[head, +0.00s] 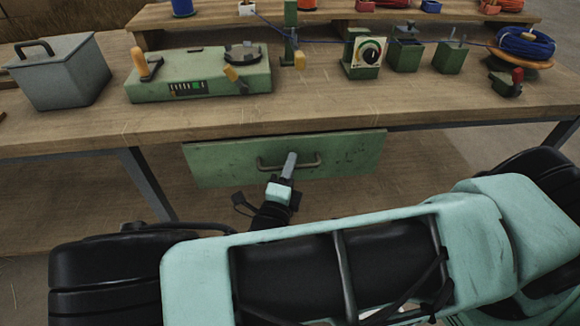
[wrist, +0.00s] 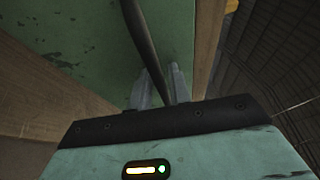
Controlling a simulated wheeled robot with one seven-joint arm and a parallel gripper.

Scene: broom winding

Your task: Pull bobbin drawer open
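The bobbin drawer (head: 222,163) has a scuffed green front just below the workbench's front edge. I see no inside of it from this angle. Its dark bar handle (head: 271,166) runs across the middle of the front. In the wrist view the handle (wrist: 143,40) passes between the two grey fingers of my gripper (wrist: 161,80). The fingers are close together, one on each side of the bar, and look closed on it. The drawer front (wrist: 80,45) shows behind them.
The wooden workbench (head: 330,108) holds a grey lidded box (head: 60,75), a green machine (head: 195,78), a dial unit (head: 364,55) and a blue wire coil (head: 525,43). A metal leg (head: 147,184) stands left of the drawer. The space before the drawer holds my arm.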

